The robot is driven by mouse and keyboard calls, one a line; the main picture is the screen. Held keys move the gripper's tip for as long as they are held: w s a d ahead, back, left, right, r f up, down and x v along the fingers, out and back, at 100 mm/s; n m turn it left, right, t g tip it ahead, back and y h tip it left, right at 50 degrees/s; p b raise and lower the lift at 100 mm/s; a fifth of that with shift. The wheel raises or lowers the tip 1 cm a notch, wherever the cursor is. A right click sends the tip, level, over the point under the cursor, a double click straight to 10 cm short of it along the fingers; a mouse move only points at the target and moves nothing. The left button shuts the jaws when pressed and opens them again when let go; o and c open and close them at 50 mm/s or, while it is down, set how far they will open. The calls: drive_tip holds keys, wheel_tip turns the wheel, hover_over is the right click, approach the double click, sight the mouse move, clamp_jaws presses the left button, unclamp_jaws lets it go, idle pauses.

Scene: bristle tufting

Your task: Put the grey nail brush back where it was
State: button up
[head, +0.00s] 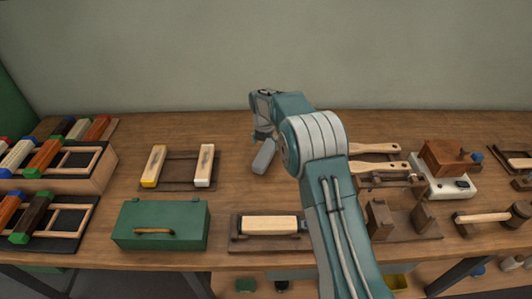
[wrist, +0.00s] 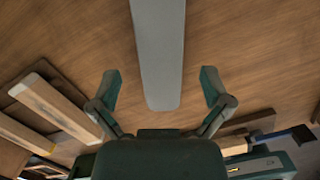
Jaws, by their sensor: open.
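The grey nail brush (head: 264,156) is a plain grey block on the bare wood behind the middle of the bench, just below my gripper (head: 262,136). In the wrist view the brush (wrist: 158,50) is a long grey bar running down between the two open fingers (wrist: 160,84), with a gap to each fingertip. Nothing is held. A dark flat tray (head: 178,172) to its left carries a yellow-ended brush (head: 154,166) and a white-ended brush (head: 204,166), with an empty stretch between them. My arm hides part of the bench to the right.
A green box (head: 162,224) with a handle stands in front of the tray. A holder with a pale wood block (head: 269,225) is at the front middle. Racks of coloured brushes (head: 60,168) fill the left end. Bare wood lies around the grey brush.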

sight(266, 153)
drive_tip(key=r, duration=0.6)
drive_tip(key=shift+s+a+r, duration=0.1)
drive_tip(key=shift+s+a, duration=0.05)
drive_tip(key=shift+s, duration=0.2)
drive_tip(key=s+d+r+m+t, duration=0.1)
drive_tip(key=s+d+r+m, duration=0.3)
drive_tip(key=s+r+m, duration=0.4)
drive_tip(key=s+d+r+m+t, duration=0.1)
drive_tip(key=s+d+r+m, duration=0.5)
drive_tip(key=s+r, duration=0.4)
drive_tip(key=s+d+m+t, duration=0.1)
drive_tip(key=s+d+m, duration=0.1)
drive_tip(key=s+m, duration=0.6)
drive_tip(key=s+d+m+t, duration=0.1)
drive_tip(key=s+d+m, duration=0.1)
drive_tip(key=s+m, duration=0.7)
drive_tip(key=s, duration=0.6)
drive_tip(key=shift+s+f+m+y, duration=0.3)
drive_tip(key=shift+d, duration=0.1)
